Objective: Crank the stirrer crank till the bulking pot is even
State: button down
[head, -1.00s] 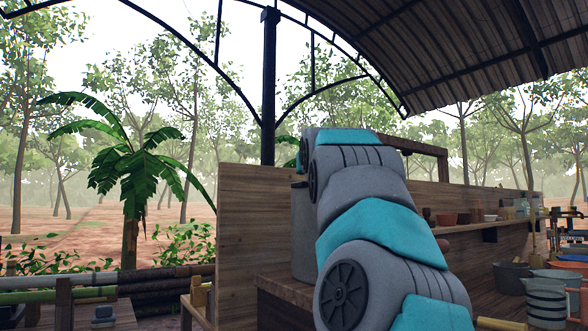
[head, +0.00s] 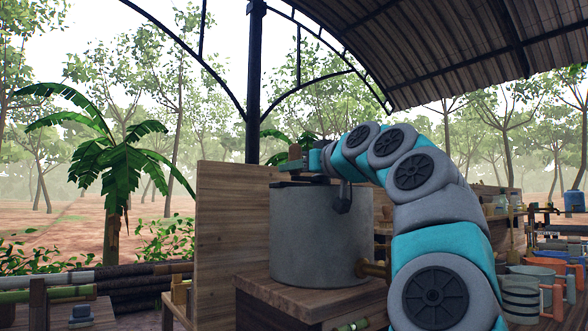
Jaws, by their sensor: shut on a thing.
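The bulking pot (head: 315,238) is a large grey metal cylinder. It stands upright on a wooden stand (head: 262,290), with a tap (head: 375,269) low on its right side. The stirrer crank (head: 294,153) shows as a small brown wooden handle above the pot's rim, at its left part. My gripper (head: 303,161) is at the handle and shut on it. The fingertips are small and partly hidden. The inside of the pot cannot be seen from here.
A wooden board (head: 224,225) stands upright behind the pot. Bamboo poles (head: 63,292) lie at the left. A dark post (head: 254,90) holds the roof.

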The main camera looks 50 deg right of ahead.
jog(key=shift+s+a+r+n+t+y, duration=0.15)
jog(key=shift+s+n+y, duration=0.15)
jog(key=shift+y, duration=0.2)
jog(key=shift+s+d+n+t+y, duration=0.1)
jog(key=shift+s+n+t+y, duration=0.1)
jog(key=shift+n+y, duration=0.25)
dwell(0.6)
jog(key=c, duration=0.6)
grip_release()
jog(key=s+a+b, duration=0.1)
jog(key=s, duration=0.6)
jog(key=shift+s+a, duration=0.25)
jog(key=shift+s, duration=0.1)
